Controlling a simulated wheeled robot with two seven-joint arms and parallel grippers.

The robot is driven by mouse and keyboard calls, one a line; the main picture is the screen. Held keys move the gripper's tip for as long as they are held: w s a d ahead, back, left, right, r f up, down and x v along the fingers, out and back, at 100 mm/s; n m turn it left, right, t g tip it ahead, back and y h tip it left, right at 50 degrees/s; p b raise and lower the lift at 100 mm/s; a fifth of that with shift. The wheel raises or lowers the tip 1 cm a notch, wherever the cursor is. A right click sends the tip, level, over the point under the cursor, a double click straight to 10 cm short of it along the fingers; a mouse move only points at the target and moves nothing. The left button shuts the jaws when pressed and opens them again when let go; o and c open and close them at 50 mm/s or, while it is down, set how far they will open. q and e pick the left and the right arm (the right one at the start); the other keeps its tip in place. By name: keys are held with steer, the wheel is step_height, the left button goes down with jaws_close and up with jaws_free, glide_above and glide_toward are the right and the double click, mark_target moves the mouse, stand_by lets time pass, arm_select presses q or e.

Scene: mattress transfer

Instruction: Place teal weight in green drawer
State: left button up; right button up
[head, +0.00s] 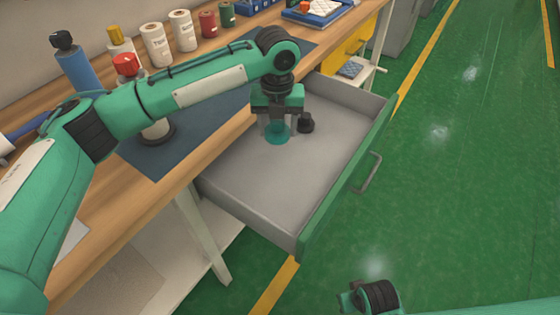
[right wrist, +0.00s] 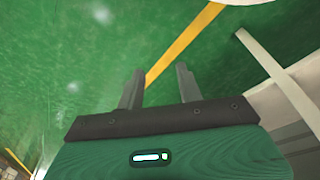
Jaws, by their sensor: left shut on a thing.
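The teal weight (head: 277,134) is between the fingers of my left gripper (head: 278,125), which is shut on it. Both are over the inside of the open green drawer (head: 345,185), within its walls. I cannot tell whether the weight touches the drawer's grey floor. The drawer has a green front with a grey handle and is pulled out from under the wooden bench. My right gripper (right wrist: 158,75) shows in the right wrist view with its fingers apart and nothing between them, above the green floor.
A small black object (head: 306,122) sits in the drawer just right of the weight. On the bench (head: 190,160) stand several spools (head: 156,45), a blue bottle (head: 75,62) and a blue tray (head: 315,12). The drawer's near part is empty. The green floor to the right is clear.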

arm_select(q)
glide_above(278, 172)
step_height(278, 172, down, 9)
steer(key=shift+f, duration=0.15)
step_height(278, 172, down, 5)
steer(key=shift+r+b, duration=0.1)
steer(key=shift+b, duration=0.3)
steer(key=shift+f, duration=0.2)
steer(key=o, duration=1.3)
arm_select(e)
steer(key=shift+v, duration=0.8)
steer(key=shift+w, duration=0.2)
